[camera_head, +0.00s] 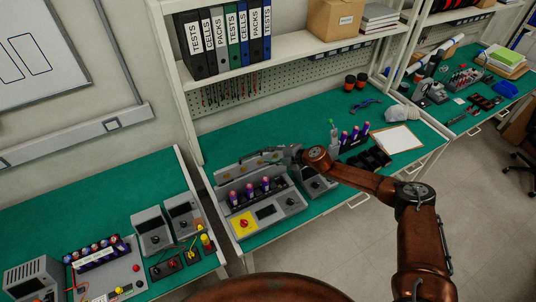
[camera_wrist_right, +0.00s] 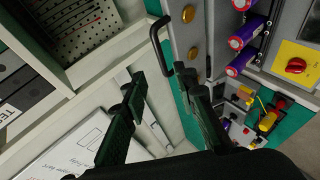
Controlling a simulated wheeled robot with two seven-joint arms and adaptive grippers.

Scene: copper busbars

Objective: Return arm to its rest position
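My copper-coloured right arm reaches in from the lower right of the head view. Its gripper (camera_head: 262,158) is at the raised grey lid (camera_head: 232,173) of a tester (camera_head: 268,212) on the green bench. In the right wrist view the two dark fingers of the gripper (camera_wrist_right: 163,82) stand apart, with nothing between them. A black handle (camera_wrist_right: 156,42) on the grey lid is just beyond the fingers; I cannot tell whether they touch. My left gripper is not in view.
The tester holds several purple cells (camera_head: 250,190) and a yellow panel with a red knob (camera_head: 243,224). A shelf with binders (camera_head: 225,38) hangs above the bench. Another bench with grey boxes (camera_head: 152,231) is at the left. Black trays (camera_head: 370,159) lie beyond my forearm.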

